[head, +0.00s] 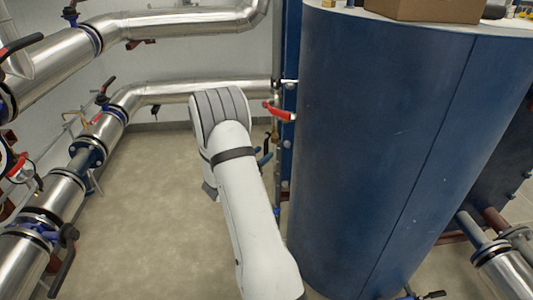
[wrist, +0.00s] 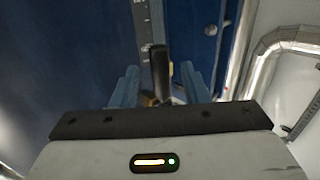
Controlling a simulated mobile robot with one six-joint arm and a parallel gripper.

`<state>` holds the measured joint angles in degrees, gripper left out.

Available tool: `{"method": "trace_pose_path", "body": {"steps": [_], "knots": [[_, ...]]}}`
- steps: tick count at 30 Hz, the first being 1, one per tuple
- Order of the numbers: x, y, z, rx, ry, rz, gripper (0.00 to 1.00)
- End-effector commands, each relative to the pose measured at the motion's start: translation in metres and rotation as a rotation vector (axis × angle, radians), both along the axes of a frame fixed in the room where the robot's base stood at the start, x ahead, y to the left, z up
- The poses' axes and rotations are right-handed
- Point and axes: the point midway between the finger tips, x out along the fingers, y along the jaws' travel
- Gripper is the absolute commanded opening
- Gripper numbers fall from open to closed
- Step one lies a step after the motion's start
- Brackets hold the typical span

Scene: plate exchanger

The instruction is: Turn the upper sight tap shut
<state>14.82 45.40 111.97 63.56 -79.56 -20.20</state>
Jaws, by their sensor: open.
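In the wrist view my gripper (wrist: 160,78) is open, its two blue-grey fingers apart. A black tap lever (wrist: 161,70) shows between the fingers, with a gap on each side. A strip with scale marks (wrist: 144,25), part of the sight gauge, runs from the lever to the top of that view. In the head view a dark lever (head: 266,149) shows just right of my arm, beside the blue tank. I cannot tell whether it is the same lever.
The big blue tank (head: 385,150) fills the right of the head view, close to my arm. A red lever (head: 279,111) sticks out at its left edge. Silver pipes (head: 190,90) with valves line the back and left. The floor (head: 150,190) left of my arm is clear.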

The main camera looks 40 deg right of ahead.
Motion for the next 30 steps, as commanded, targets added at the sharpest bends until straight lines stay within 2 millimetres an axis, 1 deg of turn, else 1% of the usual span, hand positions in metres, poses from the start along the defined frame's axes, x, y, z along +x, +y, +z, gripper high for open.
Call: {"method": "trace_pose_path", "body": {"steps": [1, 3, 6, 16, 30], "knots": [[0.001, -0.008, -0.001, -0.001, -0.001, -0.001, 0.41], [0.003, -0.016, -0.001, 0.001, -0.001, -0.001, 0.41], [0.006, -0.023, 0.0, 0.0, -0.002, 0.0, 0.41], [0.006, -0.026, 0.0, 0.001, 0.0, 0.002, 0.4], [0.006, -0.027, 0.0, 0.001, 0.0, 0.001, 0.02]]}}
